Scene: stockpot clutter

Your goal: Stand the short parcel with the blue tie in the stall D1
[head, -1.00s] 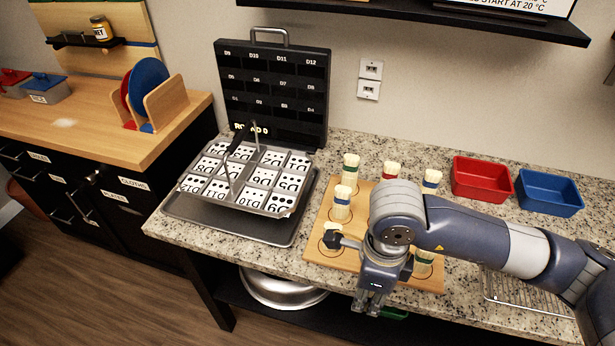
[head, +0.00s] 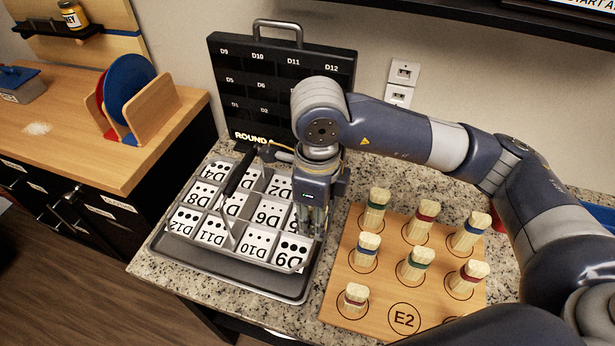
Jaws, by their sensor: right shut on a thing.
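My right gripper (head: 312,226) points down over the right side of the stall tray (head: 170,254). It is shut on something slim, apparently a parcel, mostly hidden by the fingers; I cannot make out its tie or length. The D1 stall is hidden behind this gripper. Stalls D2 (head: 278,187), D6 (head: 267,215) and D9 (head: 290,256) show beside it, with labels upside down. Two parcels with blue ties stand on the wooden board: one at the right (head: 468,232), one nearer the middle (head: 366,250). My left gripper is out of view.
The wooden board (head: 345,262) also holds several red-tied and green-tied parcels; its circle E2 (head: 403,318) is bare. The tray's bar with a black grip (head: 238,172) rises near my gripper. A black panel (head: 228,62) stands behind the tray.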

